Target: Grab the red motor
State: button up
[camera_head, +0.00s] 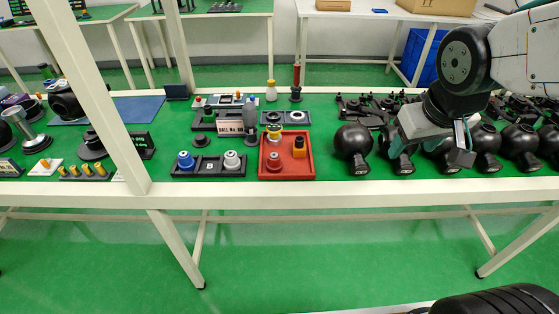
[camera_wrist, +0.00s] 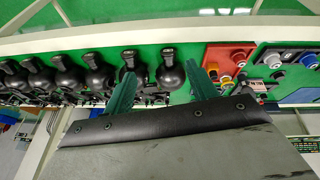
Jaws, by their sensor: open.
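In the wrist view the red motor (camera_wrist: 240,58) appears small, near the upper right, in the red tray (camera_wrist: 212,50). My gripper (camera_head: 463,152) is to the right of the tray, above the row of black round housings. Its two green fingers (camera_wrist: 164,88) are apart, with a black housing visible beyond the gap. The gripper is open, empty and well away from the red motor.
An orange part (camera_head: 299,146) shares the red tray. A black tray (camera_head: 208,175) beside it holds a blue motor (camera_head: 186,160) and a white motor (camera_head: 232,160). Several black housings (camera_head: 352,145) line the table's right side. A pale frame post (camera_head: 95,100) rises at left.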

jog(key=w+a+f+n+t, duration=0.2)
jog(key=w+f, duration=0.3)
jog(key=w, duration=0.4)
jog(key=n+t+y, duration=0.3)
jog(key=n+y, duration=0.2)
jog(key=y, duration=0.4)
send_near(278, 159)
jog(key=x, duration=0.4)
jog(key=shift+w+d+f, duration=0.2)
jog(key=shift+d+f, duration=0.05)
jog(key=x, duration=0.7)
jog(key=shift+w+a, duration=0.15)
jog(key=shift+a, duration=0.35)
jog(key=shift+r, duration=0.1)
jog(key=c, duration=1.1)
